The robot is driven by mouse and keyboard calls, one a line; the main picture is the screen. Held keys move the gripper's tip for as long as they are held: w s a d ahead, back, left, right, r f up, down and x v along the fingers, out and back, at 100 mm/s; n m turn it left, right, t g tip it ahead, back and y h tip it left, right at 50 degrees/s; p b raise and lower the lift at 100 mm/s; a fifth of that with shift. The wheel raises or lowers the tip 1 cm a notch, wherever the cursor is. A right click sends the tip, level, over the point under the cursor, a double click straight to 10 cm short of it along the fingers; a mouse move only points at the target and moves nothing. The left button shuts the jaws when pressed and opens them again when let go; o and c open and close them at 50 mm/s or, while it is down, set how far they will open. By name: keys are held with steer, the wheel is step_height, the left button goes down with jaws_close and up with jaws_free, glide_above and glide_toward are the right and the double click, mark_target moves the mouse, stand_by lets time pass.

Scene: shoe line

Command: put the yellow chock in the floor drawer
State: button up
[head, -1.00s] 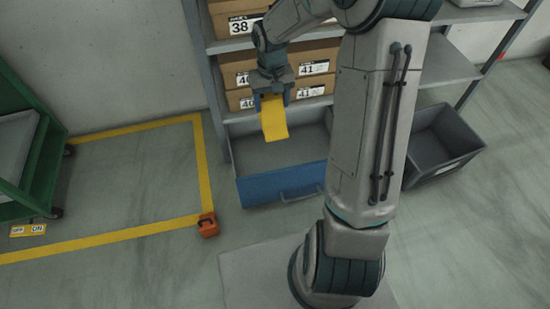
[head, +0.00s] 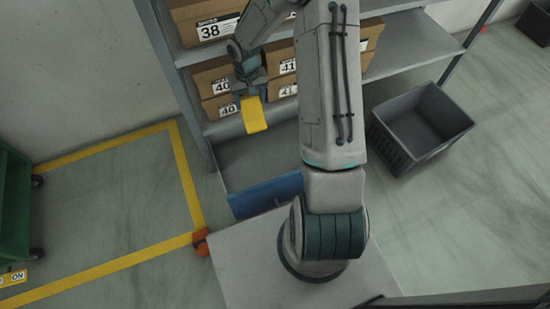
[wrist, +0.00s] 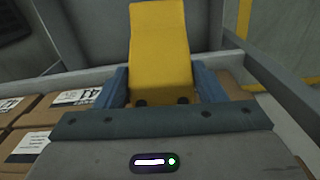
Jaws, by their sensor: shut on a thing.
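The yellow chock (head: 253,115) is held in my gripper (head: 249,97), which is shut on it. The chock hangs downward from the fingers, above the open floor drawer. In the wrist view the chock (wrist: 160,45) sits between the two blue fingers (wrist: 160,92). The floor drawer (head: 265,195) has a blue front and a grey inside, and it is pulled out below the shelf. My arm hides its right part. The part of the drawer inside that shows looks empty.
Shelves with cardboard shoe boxes (head: 213,80) stand behind the gripper. A grey crate (head: 420,125) stands on the floor at the right. An orange object (head: 201,242) lies at the corner of the yellow floor line. A green cart (head: 14,205) is at the left.

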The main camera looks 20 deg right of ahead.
steer(key=s+a+f+b, duration=0.1)
steer(key=s+f+b, duration=0.1)
steer(key=f, duration=1.4)
steer(key=s+a+f+b, duration=0.1)
steer(key=s+f, duration=0.2)
steer(key=f, duration=1.4)
steer(key=shift+n+b, duration=0.3)
steer(key=shift+b, duration=0.1)
steer(key=shift+s, duration=0.1)
steer(key=shift+f, duration=0.15)
steer(key=o, duration=1.7)
steer(key=shift+o, duration=0.2)
steer(key=shift+r, duration=0.2)
